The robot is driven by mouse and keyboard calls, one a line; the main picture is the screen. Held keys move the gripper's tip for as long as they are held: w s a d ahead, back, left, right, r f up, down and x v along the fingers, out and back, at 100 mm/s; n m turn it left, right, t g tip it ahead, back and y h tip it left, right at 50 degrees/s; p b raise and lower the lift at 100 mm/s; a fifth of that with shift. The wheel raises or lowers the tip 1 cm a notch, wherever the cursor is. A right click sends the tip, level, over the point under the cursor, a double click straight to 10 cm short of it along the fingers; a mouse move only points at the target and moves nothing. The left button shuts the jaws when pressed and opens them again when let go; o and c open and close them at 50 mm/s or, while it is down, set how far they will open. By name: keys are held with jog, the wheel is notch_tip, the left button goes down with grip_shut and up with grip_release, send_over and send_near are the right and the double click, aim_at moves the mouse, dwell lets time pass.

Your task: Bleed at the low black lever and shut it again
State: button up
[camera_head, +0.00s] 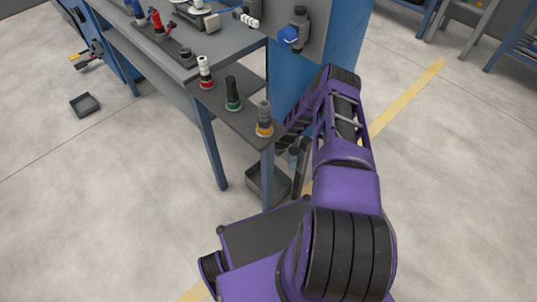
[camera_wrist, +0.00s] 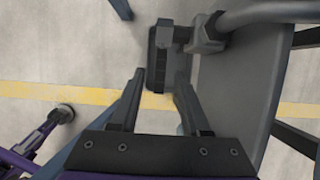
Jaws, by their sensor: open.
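In the wrist view my gripper (camera_wrist: 160,74) is open, its two dark fingers apart with nothing held between them. Just beyond the fingertips, a grey valve fitting (camera_wrist: 207,34) joins a curved grey pipe (camera_wrist: 265,14). A dark upright piece (camera_wrist: 161,65) shows between and beyond the fingertips; it may be the black lever, but I cannot tell it surely from the dark shape behind it. In the head view my purple arm reaches down beside the bench corner, and the lever cannot be made out there.
The bench (camera_head: 150,62) carries several fittings, with red-and-white, green-and-black and orange-and-grey ones near its corner. A dark tray (camera_head: 268,184) is on the floor by the bench leg. Another tray (camera_head: 85,104) lies at left. A blue-handled valve (camera_head: 290,36) is on the grey panel.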

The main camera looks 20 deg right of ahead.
grip_shut()
dwell(1.4)
